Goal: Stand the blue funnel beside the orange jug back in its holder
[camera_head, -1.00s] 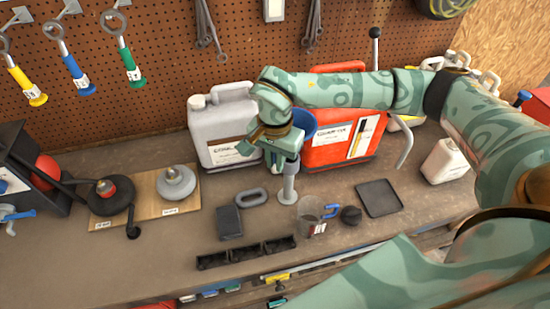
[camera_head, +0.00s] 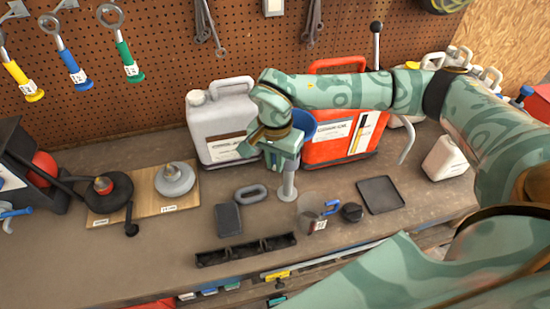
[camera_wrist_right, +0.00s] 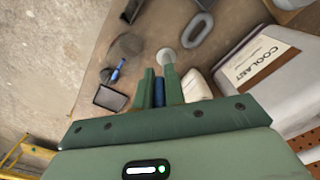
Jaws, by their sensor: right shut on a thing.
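The blue funnel (camera_head: 303,122) shows in the head view beside the orange jug (camera_head: 342,135), partly hidden behind my right gripper. My right gripper (camera_head: 281,160) points down and is shut on the funnel. In the right wrist view a strip of blue (camera_wrist_right: 158,92) shows between the fingers of my right gripper (camera_wrist_right: 160,74). A grey post with a round foot (camera_head: 287,184), which looks like the holder, stands just below the gripper. I cannot tell whether the funnel touches it. My left gripper is not in view.
A grey coolant jug (camera_head: 222,122) stands close left of the gripper. A clear measuring jug (camera_head: 310,215), a black cap (camera_head: 351,212) and a black tray (camera_head: 380,194) lie in front to the right. A grey ring (camera_head: 250,194) and a dark block (camera_head: 228,218) lie front left.

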